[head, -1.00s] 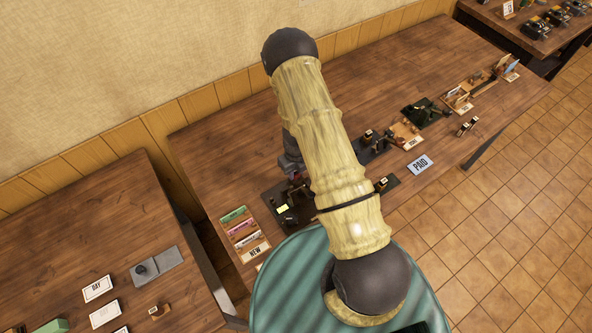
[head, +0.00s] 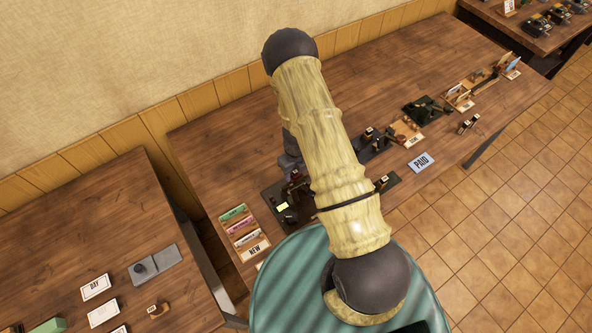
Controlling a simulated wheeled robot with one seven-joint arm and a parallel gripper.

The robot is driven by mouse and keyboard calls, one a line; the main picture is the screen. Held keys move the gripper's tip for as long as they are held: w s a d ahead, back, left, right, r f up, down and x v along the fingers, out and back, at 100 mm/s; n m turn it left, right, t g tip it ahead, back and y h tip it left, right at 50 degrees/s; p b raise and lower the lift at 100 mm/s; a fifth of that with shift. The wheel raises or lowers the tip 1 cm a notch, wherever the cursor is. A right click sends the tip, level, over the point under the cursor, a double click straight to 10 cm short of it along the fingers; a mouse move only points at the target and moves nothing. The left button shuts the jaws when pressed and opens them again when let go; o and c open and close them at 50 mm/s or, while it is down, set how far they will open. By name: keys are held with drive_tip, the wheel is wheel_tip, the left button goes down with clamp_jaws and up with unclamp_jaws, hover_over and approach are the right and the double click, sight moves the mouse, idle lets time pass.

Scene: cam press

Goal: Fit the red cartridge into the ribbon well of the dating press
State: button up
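My gripper (head: 297,183) is small and partly hidden behind my pale arm. It points down over a dark machine (head: 280,214) with a yellow patch, which may be the dating press. Its ribbon well cannot be made out. A small reddish-brown spot shows by the fingers, but I cannot tell whether it is the red cartridge or whether the fingers hold it. The wooden NEW tray (head: 257,254), left of the machine, holds green (head: 234,213), pink (head: 240,228) and pale (head: 247,240) pieces. No clearly red cartridge shows in it.
Other dark presses (head: 422,109) and wooden trays (head: 406,128) line the table to the right. A blue PAID sign (head: 421,162) lies near the front edge. A second table (head: 75,220) with cards stands at left across a gap. The bench's back left is clear.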

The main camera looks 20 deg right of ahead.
sight(296, 172)
drive_tip(key=shift+r, duration=0.1)
wheel_tip(296, 172, up, 17)
drive_tip(key=b, duration=0.1)
idle(0.6)
drive_tip(key=shift+r, duration=0.1)
idle(0.6)
drive_tip(key=s+r+n+t+b, duration=0.1)
drive_tip(key=s+r+n, duration=0.5)
drive_tip(key=n, duration=1)
drive_tip(key=s+r+n+t+b, duration=0.1)
drive_tip(key=s+r+n, duration=0.5)
drive_tip(key=n, duration=1)
drive_tip(key=shift+s+r+t+b, duration=0.3)
drive_tip(key=shift+s+r+b, duration=0.15)
drive_tip(key=shift+s, duration=0.75)
